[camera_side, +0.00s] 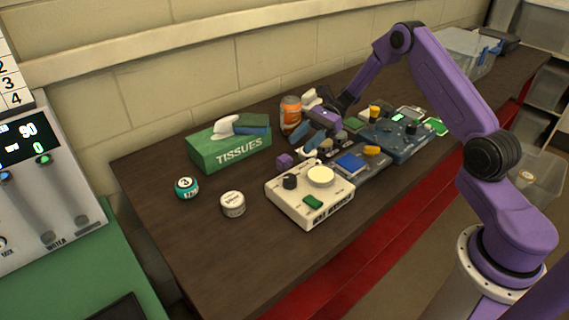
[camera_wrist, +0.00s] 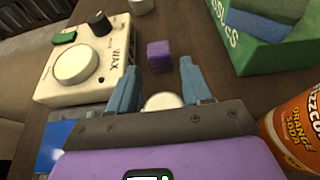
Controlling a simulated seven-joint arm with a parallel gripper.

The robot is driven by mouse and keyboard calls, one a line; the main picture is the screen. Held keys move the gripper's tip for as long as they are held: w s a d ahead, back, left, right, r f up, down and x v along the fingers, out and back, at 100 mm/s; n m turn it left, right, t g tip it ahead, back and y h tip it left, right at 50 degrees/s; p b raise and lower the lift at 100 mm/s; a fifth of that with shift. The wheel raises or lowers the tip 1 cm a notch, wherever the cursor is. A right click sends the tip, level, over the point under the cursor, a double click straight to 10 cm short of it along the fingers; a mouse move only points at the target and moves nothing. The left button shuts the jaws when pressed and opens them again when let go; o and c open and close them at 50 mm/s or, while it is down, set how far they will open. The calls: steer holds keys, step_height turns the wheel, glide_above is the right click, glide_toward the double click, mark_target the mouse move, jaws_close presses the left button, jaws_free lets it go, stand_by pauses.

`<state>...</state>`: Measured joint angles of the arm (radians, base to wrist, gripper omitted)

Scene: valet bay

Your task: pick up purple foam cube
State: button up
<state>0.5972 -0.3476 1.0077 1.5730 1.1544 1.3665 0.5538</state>
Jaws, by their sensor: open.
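The purple foam cube (camera_side: 284,160) lies on the dark table between the green tissue box and the white wax warmer in the side view. In the wrist view the purple foam cube (camera_wrist: 159,56) sits ahead of my fingertips, roughly centred between them and apart from both. My gripper (camera_wrist: 161,75) has its two blue fingers spread with a gap between them. A round white object (camera_wrist: 163,101) shows low between the fingers. In the side view my gripper (camera_side: 310,140) is to the right of the cube, above the table.
The wax warmer (camera_side: 310,207) and the tissue box (camera_side: 205,150) flank the cube. An orange soda can (camera_side: 290,115) stands behind my gripper. A white tin (camera_side: 233,204) and a teal ball (camera_side: 187,187) stand further left. The table's front left is bare.

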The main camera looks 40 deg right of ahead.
mark_target(286, 157)
steer(key=shift+x, duration=2.7)
steer(key=shift+s+r, duration=0.1)
steer(key=shift+r, duration=0.05)
steer(key=shift+c, duration=0.3)
steer(key=c, duration=0.7)
